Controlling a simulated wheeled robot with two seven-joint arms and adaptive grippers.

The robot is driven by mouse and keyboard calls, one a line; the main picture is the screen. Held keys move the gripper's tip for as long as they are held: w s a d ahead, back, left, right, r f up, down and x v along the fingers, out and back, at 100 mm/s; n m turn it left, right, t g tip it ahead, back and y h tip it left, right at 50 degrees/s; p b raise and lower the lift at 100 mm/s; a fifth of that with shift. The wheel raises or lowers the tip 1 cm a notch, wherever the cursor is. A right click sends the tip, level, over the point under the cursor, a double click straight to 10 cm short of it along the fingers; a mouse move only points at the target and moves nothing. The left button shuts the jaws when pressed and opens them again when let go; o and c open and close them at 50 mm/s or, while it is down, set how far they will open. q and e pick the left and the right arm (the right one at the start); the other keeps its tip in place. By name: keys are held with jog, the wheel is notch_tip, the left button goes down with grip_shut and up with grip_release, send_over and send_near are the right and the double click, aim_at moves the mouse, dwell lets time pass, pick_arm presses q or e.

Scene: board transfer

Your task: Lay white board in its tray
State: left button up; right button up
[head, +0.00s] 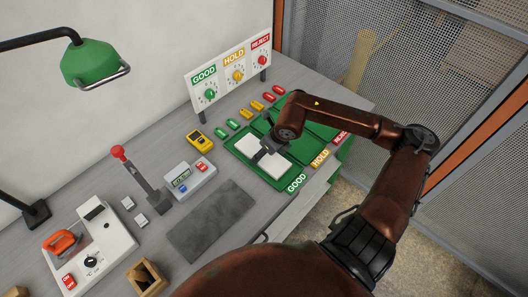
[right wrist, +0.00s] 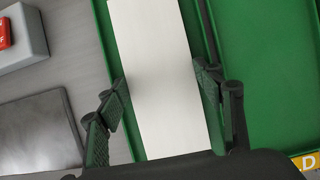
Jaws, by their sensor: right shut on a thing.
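The white board (head: 276,167) is a flat plate over the green tray marked GOOD (head: 268,182). It lies within the tray's outline; I cannot tell whether it rests on the tray floor. My right gripper (head: 266,150) reaches down onto the board from above. In the right wrist view, my right gripper (right wrist: 162,95) has one finger on each long side of the white board (right wrist: 160,60), shut on it. Green tray surface (right wrist: 104,40) shows left of the board. My left gripper is not in view.
Two more green trays, HOLD (head: 292,146) and REJECT, lie to the right, partly behind my arm. A grey meter (head: 190,180), a yellow device (head: 200,140) and a dark mat (head: 212,220) are to the left. A sign panel (head: 232,75) stands behind.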

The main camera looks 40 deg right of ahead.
jog(key=shift+f, duration=0.15)
jog(key=o, duration=1.5)
jog(key=v, duration=1.2)
